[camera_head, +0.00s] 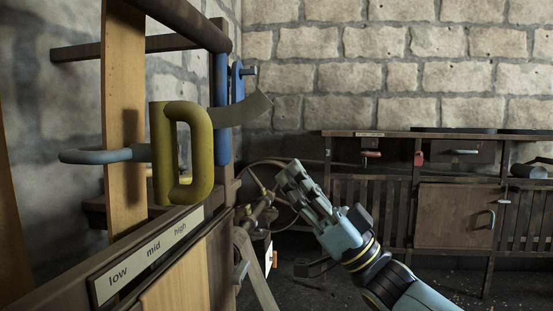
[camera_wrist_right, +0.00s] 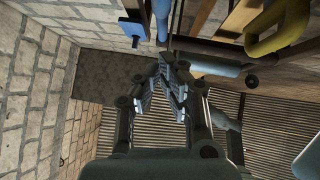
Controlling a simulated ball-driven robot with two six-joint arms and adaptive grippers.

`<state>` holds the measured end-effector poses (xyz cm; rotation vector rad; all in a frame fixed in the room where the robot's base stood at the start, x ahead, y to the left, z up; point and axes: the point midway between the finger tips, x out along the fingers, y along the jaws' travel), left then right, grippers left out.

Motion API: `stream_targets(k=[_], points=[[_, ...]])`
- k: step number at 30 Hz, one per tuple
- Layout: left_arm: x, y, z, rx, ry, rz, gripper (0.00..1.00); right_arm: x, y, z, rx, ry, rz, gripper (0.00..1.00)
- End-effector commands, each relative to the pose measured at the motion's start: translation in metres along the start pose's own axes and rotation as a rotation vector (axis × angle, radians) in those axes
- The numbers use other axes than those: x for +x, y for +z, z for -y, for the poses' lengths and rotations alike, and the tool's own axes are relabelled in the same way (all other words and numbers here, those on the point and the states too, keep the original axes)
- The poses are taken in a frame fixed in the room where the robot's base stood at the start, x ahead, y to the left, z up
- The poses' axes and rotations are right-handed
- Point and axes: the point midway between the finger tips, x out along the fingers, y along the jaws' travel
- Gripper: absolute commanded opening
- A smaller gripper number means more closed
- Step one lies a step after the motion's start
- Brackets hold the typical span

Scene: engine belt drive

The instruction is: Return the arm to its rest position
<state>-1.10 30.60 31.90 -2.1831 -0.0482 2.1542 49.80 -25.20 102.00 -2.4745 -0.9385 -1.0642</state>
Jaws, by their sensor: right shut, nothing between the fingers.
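My right gripper (camera_head: 298,185) is in the middle of the head view, raised in free air with its fingers pointing up and left. Its fingers are together and hold nothing. In the right wrist view the same gripper (camera_wrist_right: 172,72) shows from behind, with its fingertips close together. It is apart from the wooden machine on the left. My left gripper does not show in either view.
A wooden frame with a yellow handle (camera_head: 187,150), a blue bar (camera_head: 221,110) and a low-mid-high label plate (camera_head: 147,254) fills the left. A dark workbench with a cabinet door (camera_head: 455,215) stands against the stone wall (camera_head: 400,80). Floor between them is mostly open.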

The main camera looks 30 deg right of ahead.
Motion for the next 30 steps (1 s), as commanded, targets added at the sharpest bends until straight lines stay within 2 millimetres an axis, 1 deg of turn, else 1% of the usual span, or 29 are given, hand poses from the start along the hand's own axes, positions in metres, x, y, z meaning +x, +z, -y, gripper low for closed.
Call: stream_targets(k=[1, 5, 9, 14, 17, 20, 21, 23, 24, 26, 27, 29, 30], points=[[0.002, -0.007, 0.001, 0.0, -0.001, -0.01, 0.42, -0.011, 0.001, 0.0, 0.001, 0.0, 0.003, 0.0], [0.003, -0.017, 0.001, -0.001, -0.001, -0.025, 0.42, -0.027, 0.0, 0.0, 0.0, 0.0, 0.002, 0.0], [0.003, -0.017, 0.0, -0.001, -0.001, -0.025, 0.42, -0.035, -0.001, 0.0, 0.0, 0.0, 0.0, 0.0], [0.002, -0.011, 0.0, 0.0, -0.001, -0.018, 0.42, -0.037, -0.001, 0.001, 0.002, 0.002, 0.002, 0.0], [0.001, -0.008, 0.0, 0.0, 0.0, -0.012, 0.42, -0.054, 0.011, 0.005, 0.032, 0.044, 0.023, 0.0], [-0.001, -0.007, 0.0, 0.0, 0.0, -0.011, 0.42, -0.093, 0.044, -0.003, 0.08, 0.155, 0.094, 0.0], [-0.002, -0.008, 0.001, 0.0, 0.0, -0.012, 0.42, -0.114, 0.063, -0.008, 0.096, 0.219, 0.142, 0.0], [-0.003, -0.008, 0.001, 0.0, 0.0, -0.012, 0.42, -0.152, 0.093, -0.016, 0.111, 0.328, 0.228, 0.0], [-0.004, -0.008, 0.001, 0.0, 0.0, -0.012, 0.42, -0.18, 0.113, -0.019, 0.115, 0.402, 0.293, 0.0], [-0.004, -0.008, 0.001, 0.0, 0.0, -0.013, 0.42, -0.224, 0.14, -0.02, 0.118, 0.504, 0.394, 0.0], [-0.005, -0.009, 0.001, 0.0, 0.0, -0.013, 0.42, -0.253, 0.157, -0.019, 0.117, 0.567, 0.465, 0.0], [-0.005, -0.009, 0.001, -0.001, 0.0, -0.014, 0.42, -0.299, 0.18, -0.013, 0.117, 0.656, 0.574, 0.0], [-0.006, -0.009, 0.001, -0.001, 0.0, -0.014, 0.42, -0.329, 0.193, -0.008, 0.116, 0.71, 0.648, 0.0]])
